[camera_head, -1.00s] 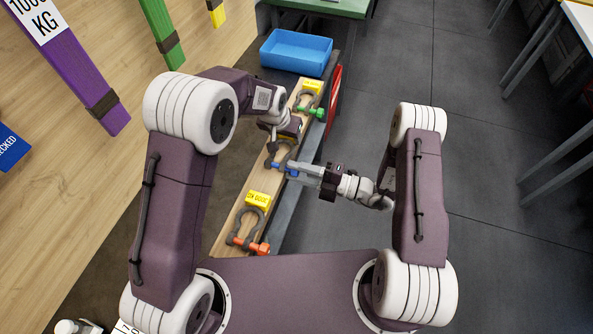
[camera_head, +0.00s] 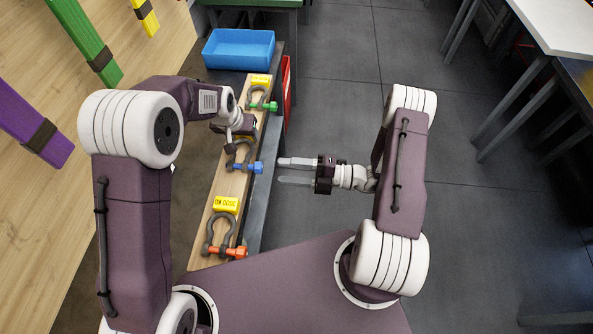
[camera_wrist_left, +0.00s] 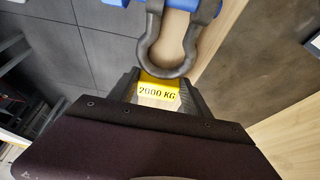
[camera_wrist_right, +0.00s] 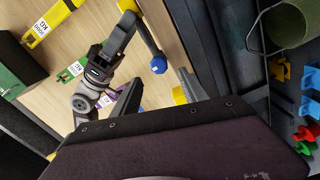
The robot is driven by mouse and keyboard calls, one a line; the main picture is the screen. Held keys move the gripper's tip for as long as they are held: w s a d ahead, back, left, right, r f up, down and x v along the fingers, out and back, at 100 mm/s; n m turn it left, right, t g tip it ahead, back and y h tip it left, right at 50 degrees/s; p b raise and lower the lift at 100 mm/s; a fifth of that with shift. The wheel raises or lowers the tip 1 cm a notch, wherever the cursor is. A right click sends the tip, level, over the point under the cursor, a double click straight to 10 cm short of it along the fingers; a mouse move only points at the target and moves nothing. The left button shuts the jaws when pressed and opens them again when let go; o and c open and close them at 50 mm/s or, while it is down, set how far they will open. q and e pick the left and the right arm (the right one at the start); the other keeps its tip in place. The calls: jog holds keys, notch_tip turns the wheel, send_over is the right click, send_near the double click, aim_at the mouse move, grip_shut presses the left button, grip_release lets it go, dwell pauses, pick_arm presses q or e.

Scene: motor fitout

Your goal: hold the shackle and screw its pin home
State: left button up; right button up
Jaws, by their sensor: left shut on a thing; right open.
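The grey shackle with the blue pin (camera_head: 255,168) stands in the middle of the wooden board. My left gripper (camera_head: 240,141) is shut on its bow from the far side. In the left wrist view the bow (camera_wrist_left: 168,70) lies between the fingers, above a yellow 2000 KG block (camera_wrist_left: 158,90). The blue pin shows at the top edge there, cut off. My right gripper (camera_head: 280,171) is open and empty, to the right of the blue pin head and apart from it. A blue head (camera_wrist_right: 158,65) shows ahead of its fingers in the right wrist view. How deep the pin sits I cannot tell.
A shackle with a green pin (camera_head: 262,104) stands farther back on the board; one with an orange pin (camera_head: 230,252) stands nearer. A blue bin (camera_head: 239,65) is behind. A wooden wall with coloured straps (camera_head: 35,140) is at left.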

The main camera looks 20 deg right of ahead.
jog(key=v, duration=0.4)
pick_arm(q)
jog(key=o, duration=1.6)
jog(key=v, duration=1.2)
